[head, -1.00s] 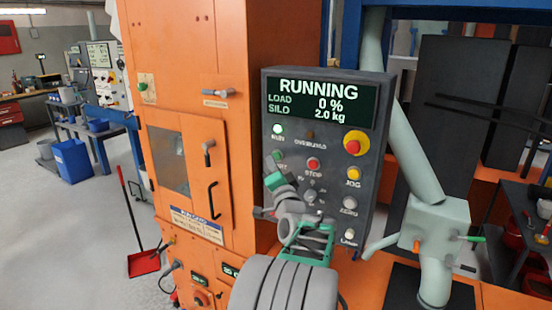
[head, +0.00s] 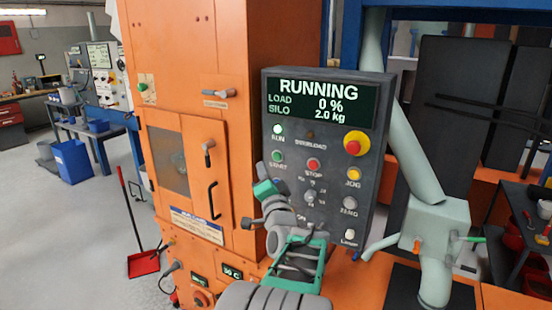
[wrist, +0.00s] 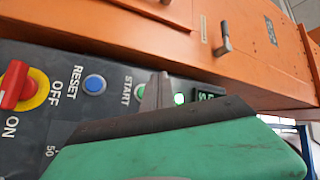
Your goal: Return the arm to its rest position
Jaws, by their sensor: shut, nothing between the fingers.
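My gripper (head: 262,170) is shut and empty, raised in front of the lower left part of the grey control panel (head: 376,130). Its fingers also show in the wrist view (wrist: 155,92), with its green body below them. Whether the fingers touch anything cannot be told. The panel's display (head: 322,102) reads RUNNING, LOAD 0 %, SILO 2.0 kg. The RUN lamp (head: 278,129) is lit.
The orange elevator housing (head: 180,60) with its windowed door (head: 217,186) stands close on the left. A pale pipe and valve box (head: 437,222) stand right of the panel. A red switch (wrist: 14,86) and blue RESET button (wrist: 95,84) show. Open floor lies far left.

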